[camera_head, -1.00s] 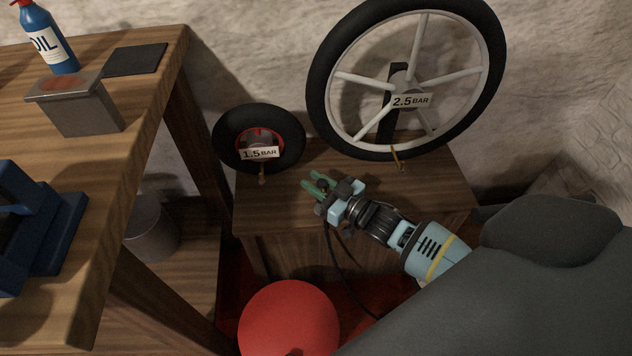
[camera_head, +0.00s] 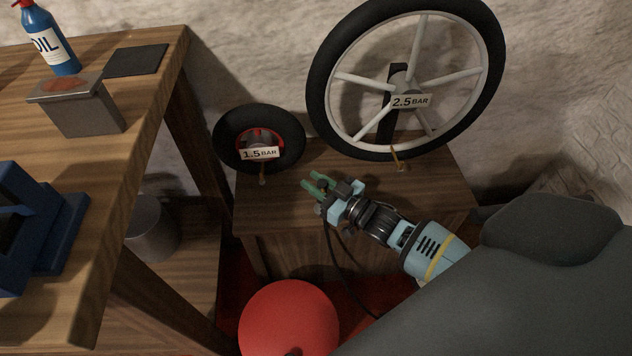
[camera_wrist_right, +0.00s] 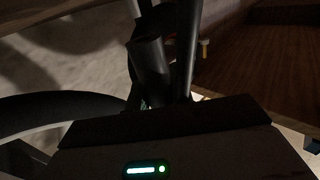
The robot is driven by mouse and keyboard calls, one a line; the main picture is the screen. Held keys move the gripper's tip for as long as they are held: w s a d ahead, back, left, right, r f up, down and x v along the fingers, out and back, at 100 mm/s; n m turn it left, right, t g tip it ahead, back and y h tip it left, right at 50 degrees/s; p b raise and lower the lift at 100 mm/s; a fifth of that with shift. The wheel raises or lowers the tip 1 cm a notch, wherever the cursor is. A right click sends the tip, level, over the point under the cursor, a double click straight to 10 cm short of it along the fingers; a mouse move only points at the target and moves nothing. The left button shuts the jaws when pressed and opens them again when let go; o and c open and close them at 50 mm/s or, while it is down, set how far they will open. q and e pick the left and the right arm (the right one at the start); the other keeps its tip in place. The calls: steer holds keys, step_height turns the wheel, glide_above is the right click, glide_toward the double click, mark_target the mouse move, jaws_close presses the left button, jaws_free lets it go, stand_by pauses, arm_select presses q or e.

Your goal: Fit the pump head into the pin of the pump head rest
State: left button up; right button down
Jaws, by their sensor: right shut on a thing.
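My right gripper (camera_head: 319,186) is over the low wooden cabinet, in front of the two wheels, with its green fingers pointing up-left. It is shut on the pump head (camera_head: 319,209), a small dark part mostly hidden by the fingers. A black hose (camera_head: 332,262) hangs from it towards the floor. In the right wrist view a dark cylinder (camera_wrist_right: 150,68) shows beside dark bars; the view is too dark to tell the grip exactly. I cannot make out the pump head rest or its pin. My left gripper is not in view.
A small wheel (camera_head: 286,157) marked 1.5 BAR and a large wheel (camera_head: 322,110) marked 2.5 BAR stand at the cabinet's back (camera_head: 262,213). A red round object (camera_head: 288,320) is below. The workbench (camera_head: 150,110) at left carries an oil bottle (camera_head: 52,40), a metal box and a blue tool.

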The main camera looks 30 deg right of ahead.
steer(key=shift+f, duration=0.3)
steer(key=shift+f+b, duration=0.35)
steer(key=shift+b, duration=0.15)
steer(key=shift+f, duration=0.4)
steer(key=shift+f+b, duration=0.35)
steer(key=shift+b, duration=0.2)
steer(key=shift+f+b, duration=0.3)
steer(key=shift+f, duration=0.1)
steer(key=c, duration=1.5)
jaws_free()
steer(key=o, duration=0.4)
steer(key=shift+c, duration=0.2)
